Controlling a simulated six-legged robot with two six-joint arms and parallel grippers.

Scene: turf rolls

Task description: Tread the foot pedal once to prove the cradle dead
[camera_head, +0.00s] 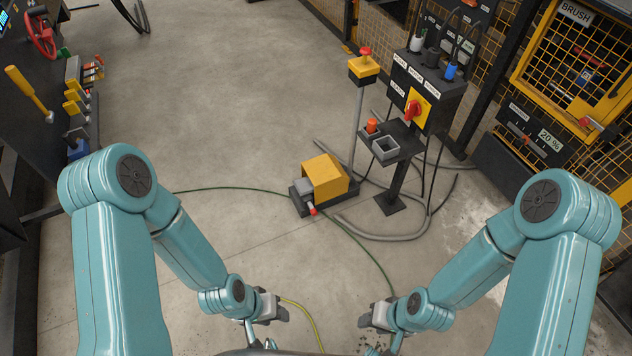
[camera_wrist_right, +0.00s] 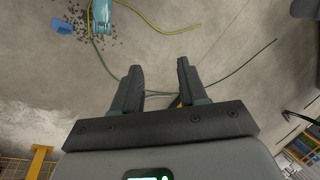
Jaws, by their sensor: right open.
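The foot pedal (camera_head: 325,178) stands on the floor near the middle of the head view. It has a yellow hood over a dark base, with a grey part and a red-tipped piece at its front left. My left gripper (camera_head: 285,308) hangs low in front of me, apart from the pedal; its jaw gap is too small to judge. My right gripper (camera_head: 367,319) is also low and apart from the pedal. In the right wrist view its jaws (camera_wrist_right: 160,68) are open and empty, with floor beyond. I cannot pick out the cradle for certain.
Right of the pedal stand a yellow stop box (camera_head: 363,70) with a red button and a black post with a red rotary switch (camera_head: 414,109). Hoses (camera_head: 385,235) and a green cable (camera_head: 235,188) lie around the pedal. A workbench (camera_head: 35,105) is at left.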

